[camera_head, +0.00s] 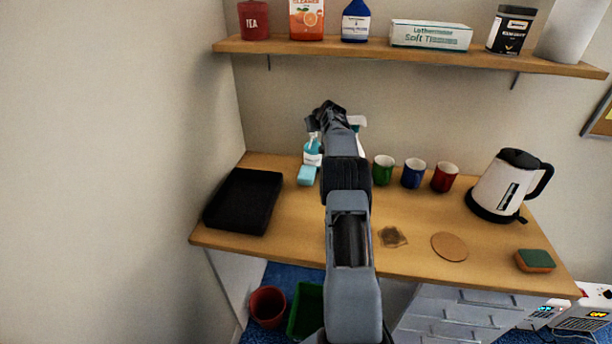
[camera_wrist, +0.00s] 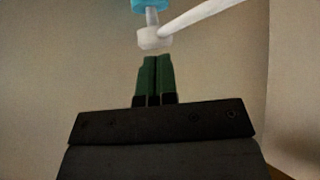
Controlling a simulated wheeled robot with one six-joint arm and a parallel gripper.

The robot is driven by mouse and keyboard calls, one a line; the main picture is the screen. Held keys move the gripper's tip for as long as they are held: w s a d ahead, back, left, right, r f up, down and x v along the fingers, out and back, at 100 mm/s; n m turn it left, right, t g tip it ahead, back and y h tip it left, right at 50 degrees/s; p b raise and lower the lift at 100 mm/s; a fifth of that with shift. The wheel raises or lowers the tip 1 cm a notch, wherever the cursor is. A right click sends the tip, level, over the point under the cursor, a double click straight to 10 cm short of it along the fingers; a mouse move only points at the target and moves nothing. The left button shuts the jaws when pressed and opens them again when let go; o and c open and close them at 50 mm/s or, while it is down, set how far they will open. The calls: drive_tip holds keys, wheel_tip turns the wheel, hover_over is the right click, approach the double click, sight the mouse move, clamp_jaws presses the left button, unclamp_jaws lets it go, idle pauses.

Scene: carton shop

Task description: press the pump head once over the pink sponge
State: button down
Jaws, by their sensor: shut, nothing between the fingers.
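A pump bottle (camera_head: 312,153) with teal liquid stands at the back of the desk, its top hidden behind my gripper (camera_head: 322,118). I see no pink sponge. The green fingers of my gripper (camera_wrist: 154,58) are shut and empty. Their tips point at the pump head, with a small gap visible in the picture.
A spray bottle (camera_head: 359,124) stands partly behind my arm. Green (camera_head: 383,170), blue (camera_head: 413,174) and red (camera_head: 445,178) mugs stand to its right, then a kettle (camera_head: 505,188). A black tray (camera_head: 243,200) is at left; a green-orange sponge (camera_head: 535,261) lies front right. A shelf (camera_head: 400,55) hangs above.

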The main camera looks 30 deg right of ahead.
drive_tip(key=shift+r+p, duration=1.35)
drive_tip(key=shift+r, duration=0.6)
drive_tip(key=s+a+r+n+g+y, duration=0.1)
drive_tip(key=s+a+r, duration=0.2)
drive_tip(key=s+a, duration=0.35)
drive_tip(key=s+a+r+g+y, duration=0.1)
drive_tip(key=s+a+r, duration=0.25)
drive_tip(key=a, duration=0.65)
drive_tip(key=s+a+r+n+g, duration=0.1)
drive_tip(key=s+a+r, duration=0.3)
drive_tip(key=a, duration=0.5)
drive_tip(key=s+a+f, duration=0.3)
drive_tip(key=s+a, duration=0.1)
drive_tip(key=s, duration=0.4)
drive_tip(key=s+a+f+g, duration=0.1)
drive_tip(key=s+a, duration=0.3)
drive_tip(key=s, duration=0.5)
drive_tip(key=s+a+f+g, duration=0.1)
drive_tip(key=s+a+f, duration=0.3)
drive_tip(key=s, duration=0.5)
drive_tip(key=shift+f+n+y, duration=0.3)
drive_tip(key=shift+f+n, duration=0.05)
drive_tip(key=shift+n, duration=0.05)
drive_tip(key=shift+s+a, duration=0.1)
